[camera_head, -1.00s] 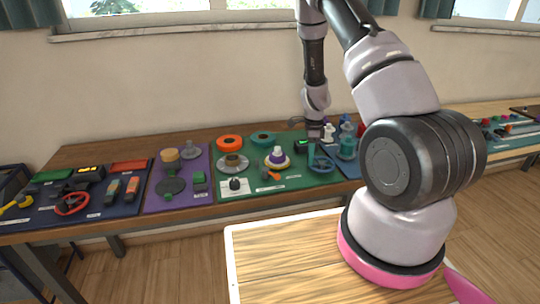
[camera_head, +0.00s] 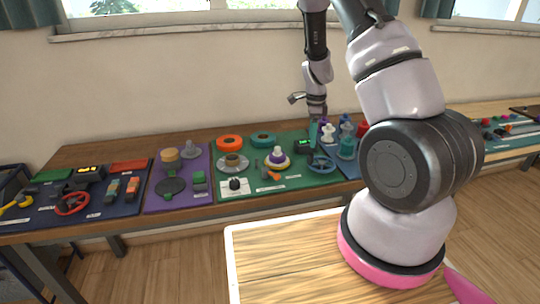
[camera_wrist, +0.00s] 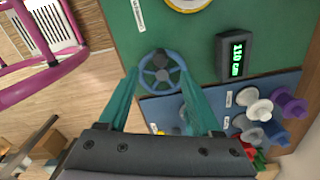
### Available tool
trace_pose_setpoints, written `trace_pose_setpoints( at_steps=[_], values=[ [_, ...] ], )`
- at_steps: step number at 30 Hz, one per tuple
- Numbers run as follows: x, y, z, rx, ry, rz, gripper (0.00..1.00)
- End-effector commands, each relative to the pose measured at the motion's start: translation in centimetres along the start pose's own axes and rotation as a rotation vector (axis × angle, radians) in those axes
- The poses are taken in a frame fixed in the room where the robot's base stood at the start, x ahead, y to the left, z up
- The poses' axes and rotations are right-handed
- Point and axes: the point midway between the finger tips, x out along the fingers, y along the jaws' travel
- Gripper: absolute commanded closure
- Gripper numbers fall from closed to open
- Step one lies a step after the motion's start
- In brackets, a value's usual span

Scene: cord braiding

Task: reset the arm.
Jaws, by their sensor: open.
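My gripper (camera_head: 315,124) hangs above the back right part of the green mat (camera_head: 292,184) in the head view. In the wrist view its two teal fingers (camera_wrist: 158,72) are spread apart with nothing between them. A blue handwheel (camera_wrist: 160,72) shows beyond the fingertips; it also lies on the green mat in the head view (camera_head: 321,164). My gripper is apart from it. My arm rises above the bench and bends down to the gripper.
A dark box with a lit green display (camera_wrist: 236,57) is beside the handwheel. Orange (camera_head: 229,143) and teal rings lie at the back of the bench. The air above the left mats is clear.

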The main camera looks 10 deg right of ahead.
Motion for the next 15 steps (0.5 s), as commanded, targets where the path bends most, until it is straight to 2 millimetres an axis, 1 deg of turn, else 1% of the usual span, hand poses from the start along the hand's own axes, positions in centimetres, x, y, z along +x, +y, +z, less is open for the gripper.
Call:
trace_pose_setpoints(
  at_steps=[1, 5, 8, 11, 14, 15],
  values=[
    [-0.8, -0.1, 0.1, -0.001, -0.001, -0.002, 0.34],
    [-1.9, 0.0, 0.1, -0.002, -0.001, -0.001, 0.34],
    [-3.3, 0.2, 0.3, -0.023, -0.019, -0.009, 0.34],
    [-6.1, 0.7, 1.0, -0.087, -0.059, -0.033, 0.34],
    [-10.3, 1.8, 1.9, -0.196, -0.116, -0.076, 0.34],
    [-12.1, 2.4, 2.2, -0.245, -0.137, -0.099, 0.34]
  ],
)
